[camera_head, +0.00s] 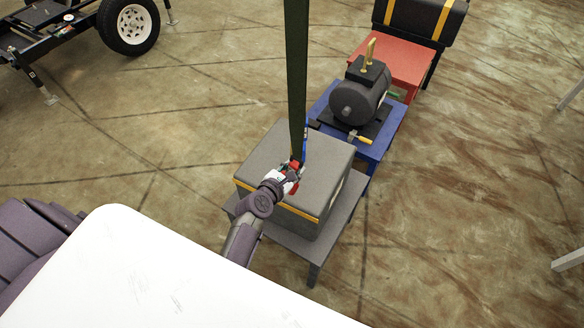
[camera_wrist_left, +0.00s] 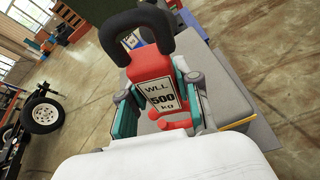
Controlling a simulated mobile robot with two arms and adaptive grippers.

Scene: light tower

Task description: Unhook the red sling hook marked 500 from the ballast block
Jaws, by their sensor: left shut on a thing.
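The red sling hook (camera_wrist_left: 150,68) has a white label reading WLL 500 kg. A thick black loop (camera_wrist_left: 148,22) curves from its far end in the left wrist view. My left gripper (camera_wrist_left: 158,90) is shut on the hook, one finger on each side. In the head view the gripper (camera_head: 284,180) and a bit of the red hook (camera_head: 294,165) are over the top of the grey ballast block (camera_head: 270,150), which has a yellow band. A dark green sling (camera_head: 297,70) hangs down to the hook. Whether the hook is still engaged with the block is hidden. My right gripper is out of view.
The block stands on a grey table (camera_head: 343,215). Behind it are a blue stand (camera_head: 372,150) with a dark motor (camera_head: 361,98) and a red stand (camera_head: 405,62). A wheeled trailer (camera_head: 50,35) is at the far left. Floor on the right is mostly open.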

